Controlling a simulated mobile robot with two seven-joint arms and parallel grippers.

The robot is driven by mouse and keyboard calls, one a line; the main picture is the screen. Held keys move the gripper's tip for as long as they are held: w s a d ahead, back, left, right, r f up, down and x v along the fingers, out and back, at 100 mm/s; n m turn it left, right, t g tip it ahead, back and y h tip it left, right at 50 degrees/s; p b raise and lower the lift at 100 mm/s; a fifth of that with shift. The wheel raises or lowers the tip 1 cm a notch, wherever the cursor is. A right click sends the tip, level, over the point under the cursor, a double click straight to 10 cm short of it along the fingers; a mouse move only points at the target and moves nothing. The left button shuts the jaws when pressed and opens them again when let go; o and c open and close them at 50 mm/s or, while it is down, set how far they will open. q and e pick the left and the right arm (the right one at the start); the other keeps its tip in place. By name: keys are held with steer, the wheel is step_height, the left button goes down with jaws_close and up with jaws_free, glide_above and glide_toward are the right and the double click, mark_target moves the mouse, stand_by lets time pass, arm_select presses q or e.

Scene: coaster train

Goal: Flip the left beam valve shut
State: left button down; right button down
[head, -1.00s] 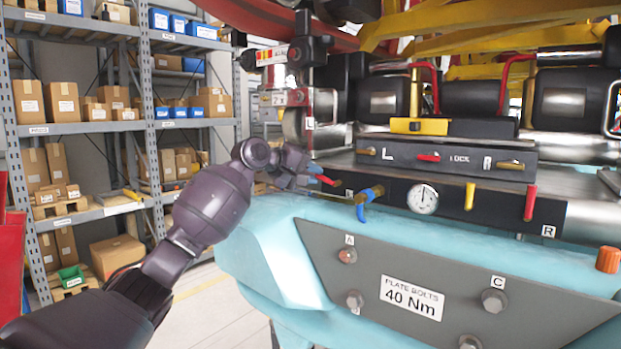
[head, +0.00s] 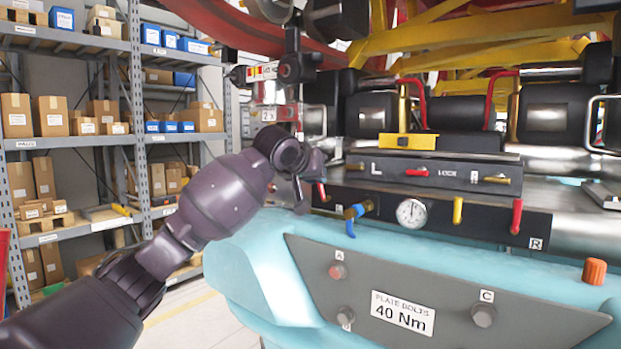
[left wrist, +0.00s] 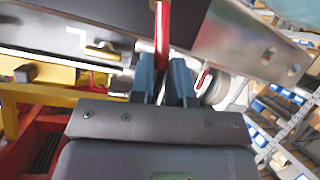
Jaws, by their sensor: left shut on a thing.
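The left beam valve's red lever (head: 322,190) shows at the left end of the black valve panel (head: 385,212), partly hidden by my gripper. In the left wrist view the red lever (left wrist: 162,35) runs down between the blue-grey fingers. My left gripper (head: 309,192) is shut on it; its fingers also show in the left wrist view (left wrist: 163,80). The lever's exact angle is hard to tell in the head view. My right gripper is not in view.
Along the panel are a blue-handled valve (head: 354,212), a round gauge (head: 411,213), a yellow lever (head: 457,210) and a right red lever (head: 516,216). A grey bolt plate (head: 400,285) lies below. Shelves (head: 130,140) stand at the left.

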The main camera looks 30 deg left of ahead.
arm_select(q)
steer(key=shift+s+d+m+t+y, duration=0.1)
steer(key=shift+d+m+t+y, duration=0.2)
steer(key=shift+d+m+y, duration=0.85)
steer(key=shift+a, duration=0.15)
steer(key=c, duration=1.1)
jaws_free()
steer(key=shift+r, duration=0.1)
steer(key=b+v, duration=0.2)
steer(key=v, duration=0.8)
steer(key=shift+s+r, duration=0.1)
steer(key=shift+s, duration=0.25)
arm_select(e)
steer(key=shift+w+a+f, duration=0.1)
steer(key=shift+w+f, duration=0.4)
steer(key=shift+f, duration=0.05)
